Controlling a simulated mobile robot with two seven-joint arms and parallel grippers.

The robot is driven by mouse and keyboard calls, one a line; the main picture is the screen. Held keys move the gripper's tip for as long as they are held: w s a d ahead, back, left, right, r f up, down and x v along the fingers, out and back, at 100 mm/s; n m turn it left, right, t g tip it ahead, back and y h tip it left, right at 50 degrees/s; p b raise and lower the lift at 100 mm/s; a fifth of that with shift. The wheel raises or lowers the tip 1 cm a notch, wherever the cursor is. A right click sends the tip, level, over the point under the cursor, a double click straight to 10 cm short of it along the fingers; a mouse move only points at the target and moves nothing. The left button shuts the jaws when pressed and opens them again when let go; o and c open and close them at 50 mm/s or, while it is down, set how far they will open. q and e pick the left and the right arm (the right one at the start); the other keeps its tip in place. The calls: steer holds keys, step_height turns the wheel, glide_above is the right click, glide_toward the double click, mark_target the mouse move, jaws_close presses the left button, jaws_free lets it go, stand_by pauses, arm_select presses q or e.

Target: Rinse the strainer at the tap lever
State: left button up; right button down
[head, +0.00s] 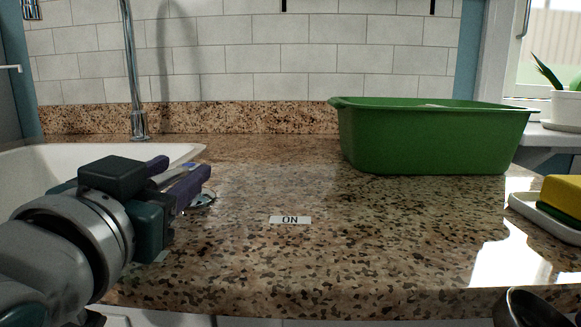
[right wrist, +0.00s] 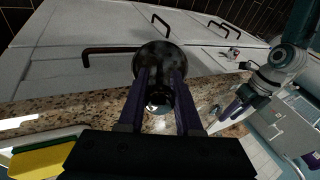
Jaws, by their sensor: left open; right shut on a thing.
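My left gripper (head: 193,182) is open over the counter beside the sink, its purple fingers apart. A small round metal base (head: 203,199), apparently of the tap lever, shows beside and below these fingers; the fingers hide most of the lever, and contact cannot be told. In the right wrist view, my right gripper (right wrist: 160,82) is shut on the strainer (right wrist: 158,52), a dark round metal bowl between and beyond the purple fingers. What appears to be its rim shows at the bottom right of the head view (head: 530,308), in front of the counter edge.
The tap spout (head: 139,122) rises behind the white sink (head: 175,151) at left. An "ON" label (head: 290,219) lies on the granite counter. A green basin (head: 430,142) stands at the back right. A yellow sponge (head: 562,196) sits on a white dish at right. The middle counter is clear.

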arm_select(q)
steer(key=c, duration=0.7)
steer(key=shift+s+f, duration=0.1)
jaws_close()
steer(key=shift+f, duration=0.1)
stand_by(0.4)
